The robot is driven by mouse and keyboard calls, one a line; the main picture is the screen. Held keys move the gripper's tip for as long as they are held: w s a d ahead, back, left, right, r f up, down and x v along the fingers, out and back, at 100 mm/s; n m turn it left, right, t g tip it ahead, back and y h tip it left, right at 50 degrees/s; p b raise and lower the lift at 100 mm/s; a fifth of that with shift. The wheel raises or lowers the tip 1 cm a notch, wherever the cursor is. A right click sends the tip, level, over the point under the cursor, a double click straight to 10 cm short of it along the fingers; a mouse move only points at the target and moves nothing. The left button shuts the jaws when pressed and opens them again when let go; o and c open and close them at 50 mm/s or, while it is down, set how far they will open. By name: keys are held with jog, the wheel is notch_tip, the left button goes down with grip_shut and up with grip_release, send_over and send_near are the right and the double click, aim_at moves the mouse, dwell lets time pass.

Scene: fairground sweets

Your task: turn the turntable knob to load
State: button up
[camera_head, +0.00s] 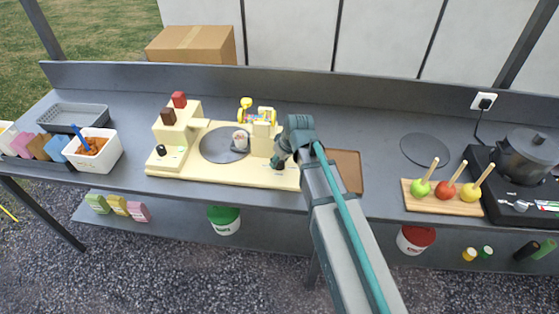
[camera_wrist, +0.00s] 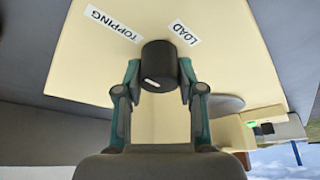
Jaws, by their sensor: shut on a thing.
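The black turntable knob (camera_wrist: 158,62) stands on the cream panel, between my gripper's fingertips (camera_wrist: 159,80) in the wrist view. A finger presses on each side of it. A short white mark shows on the knob; I cannot tell which label it points to. The LOAD label (camera_wrist: 184,32) is beyond the knob to the right and the TOPPING label (camera_wrist: 113,23) to the left. The grey turntable (camera_head: 215,146) carries a small cup (camera_head: 240,140).
Another black knob (camera_head: 161,150) is at the machine's left end. A yellow dispenser (camera_head: 263,117) stands behind the turntable. A brown board (camera_head: 347,172) lies right of my arm. Candy apples on a wooden board (camera_head: 412,203) and a stove (camera_head: 515,205) are further right.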

jog(key=m+h, duration=0.1)
jog(key=m, duration=0.3)
jog(key=shift+t+b, duration=0.4)
jog(key=m+h, duration=0.2)
jog(key=m, duration=0.2)
jog(key=shift+m+b, duration=0.3)
jog(key=shift+b, duration=0.1)
jog(key=m+h+b, duration=0.1)
jog(key=m+h, duration=0.1)
jog(key=m, duration=0.2)
jog(key=shift+w, duration=0.1)
jog(key=shift+m+g+h+b, duration=0.5)
jog(key=shift+m+b, duration=0.05)
jog(key=shift+m, duration=1.35)
jog(key=o, duration=1.1)
jog(key=shift+o, duration=0.2)
